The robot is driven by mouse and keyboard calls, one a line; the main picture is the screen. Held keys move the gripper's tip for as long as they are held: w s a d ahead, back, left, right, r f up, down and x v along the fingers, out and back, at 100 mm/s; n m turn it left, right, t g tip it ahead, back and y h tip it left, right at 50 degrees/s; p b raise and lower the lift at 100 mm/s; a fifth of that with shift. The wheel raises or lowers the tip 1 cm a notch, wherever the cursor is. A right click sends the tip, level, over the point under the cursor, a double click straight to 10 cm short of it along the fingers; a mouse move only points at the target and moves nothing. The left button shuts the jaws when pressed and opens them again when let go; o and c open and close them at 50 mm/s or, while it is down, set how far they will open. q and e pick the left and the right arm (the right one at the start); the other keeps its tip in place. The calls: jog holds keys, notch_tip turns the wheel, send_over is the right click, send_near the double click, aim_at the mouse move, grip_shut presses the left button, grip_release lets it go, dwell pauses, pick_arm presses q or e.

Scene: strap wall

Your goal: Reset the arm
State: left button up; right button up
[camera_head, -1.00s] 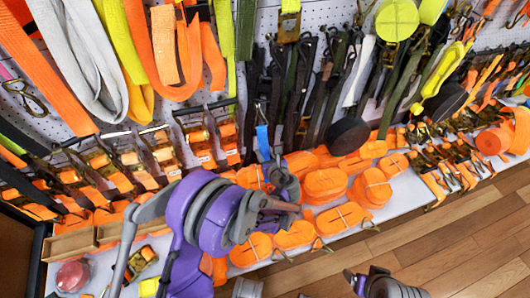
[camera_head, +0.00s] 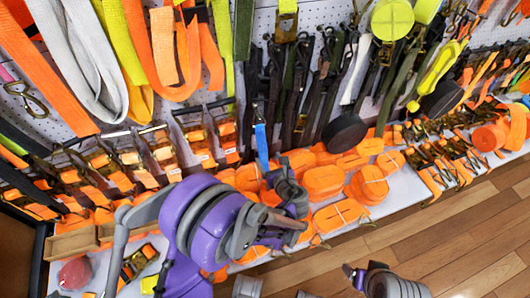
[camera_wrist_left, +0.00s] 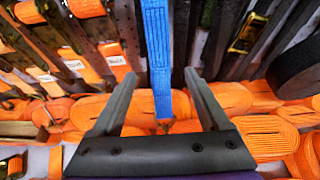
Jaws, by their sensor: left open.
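My left gripper (camera_head: 270,168) is in front of the strap wall, above the shelf of orange straps. In the left wrist view its two dark fingers (camera_wrist_left: 161,76) stand apart. A blue strap (camera_head: 262,146) hangs from the wall near the fingertips. In the left wrist view the blue strap (camera_wrist_left: 158,40) shows in the gap between the fingers, which do not close on it. Its lower end is close to the orange straps.
Rolled orange straps (camera_head: 325,182) cover the white shelf (camera_head: 405,190) behind and right of my left arm. Dark straps and a black roll (camera_head: 345,133) hang close by. Ratchet buckles hang at left. The wooden floor (camera_head: 465,235) at right is clear.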

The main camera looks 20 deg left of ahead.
pick_arm(q)
jog(key=v, duration=0.4)
pick_arm(e)
jog(key=shift+r, duration=0.35)
pick_arm(q)
jog(key=s+a+r+n+g+h, duration=0.2)
jog(key=s+a+r+n+g, duration=0.25)
jog(key=s+a+n, duration=0.6)
jog(key=s+d+r+n+g+h, duration=0.1)
jog(key=s+n+h, duration=0.2)
jog(key=s+n, duration=0.55)
jog(key=s+d+n+g+h, duration=0.1)
jog(key=s+d+n+h, duration=0.1)
jog(key=s+n, duration=0.6)
notch_tip(320, 180, up, 24)
jog(key=w+n+p, duration=0.1)
jog(key=n+p, duration=0.1)
jog(key=p, duration=1.9)
jog(key=shift+w+d+t, duration=0.2)
jog(key=shift+w+t, duration=0.05)
jog(key=shift+t, duration=0.1)
pick_arm(e)
notch_tip(320, 180, up, 24)
jog(key=w+t, duration=0.1)
jog(key=shift+w+f, duration=0.2)
jog(key=shift+f, duration=0.05)
